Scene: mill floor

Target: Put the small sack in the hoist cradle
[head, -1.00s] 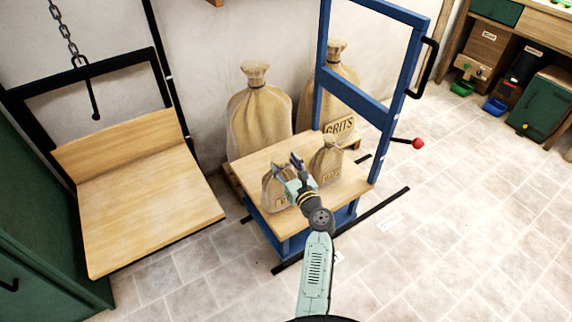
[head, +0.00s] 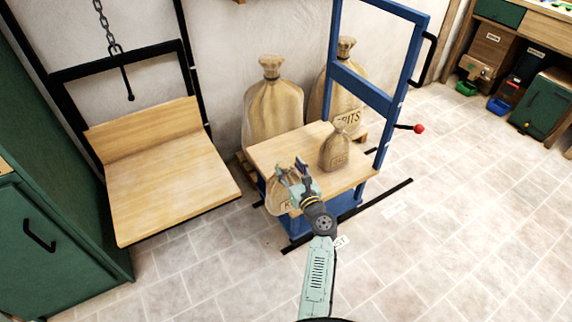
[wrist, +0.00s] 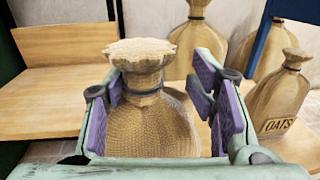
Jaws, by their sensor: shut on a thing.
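The small sack (head: 279,199) is tan burlap with a tied neck and a label partly hidden. My gripper (head: 294,175) is shut on it near the neck, and the sack overlaps the left front edge of the blue lift table's wooden top (head: 265,151). In the wrist view, the sack (wrist: 150,125) stands upright between the purple pads of my gripper (wrist: 160,88). The hoist cradle (head: 175,190), a wooden platform with a backboard in a black frame, is to the left. It is empty, and also shows in the wrist view (wrist: 50,107).
Another small sack (head: 335,152), marked OATS, stands on the lift table. Large sacks (head: 273,105) stand behind it. A chain hook (head: 127,85) hangs above the cradle. A green cabinet (head: 50,225) is at the left. A floor gap separates cradle and table.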

